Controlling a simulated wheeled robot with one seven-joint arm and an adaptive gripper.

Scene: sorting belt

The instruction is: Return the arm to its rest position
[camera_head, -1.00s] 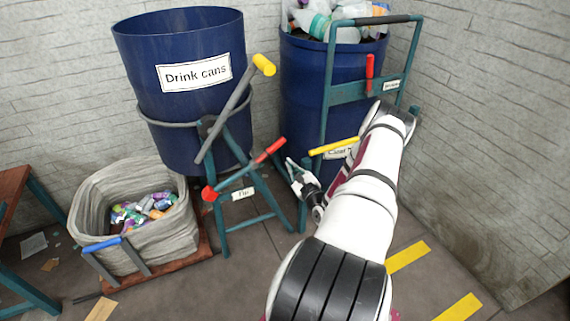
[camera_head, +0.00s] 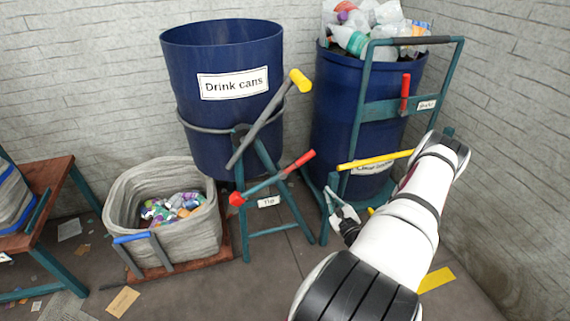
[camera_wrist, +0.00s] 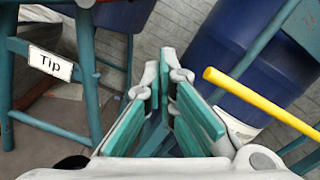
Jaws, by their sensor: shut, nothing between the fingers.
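My white arm reaches from the bottom right of the head view, bent at the elbow, and its forearm folds back down behind the upper arm. My gripper (camera_head: 338,200) shows left of the arm, in front of the clear-bottle bin's trolley. In the wrist view my gripper (camera_wrist: 166,80) has its green-padded fingers pointing forward, shut with nothing held. The bent arm partly hides the wrist in the head view.
A blue "Drink cans" drum (camera_head: 222,110) hangs on a green tipping stand (camera_head: 265,200). A drum heaped with bottles (camera_head: 335,130) stands at right. A yellow handle (camera_wrist: 260,103) lies close right of my gripper. A basket of cans (camera_head: 190,243) and a table (camera_head: 45,190) are left.

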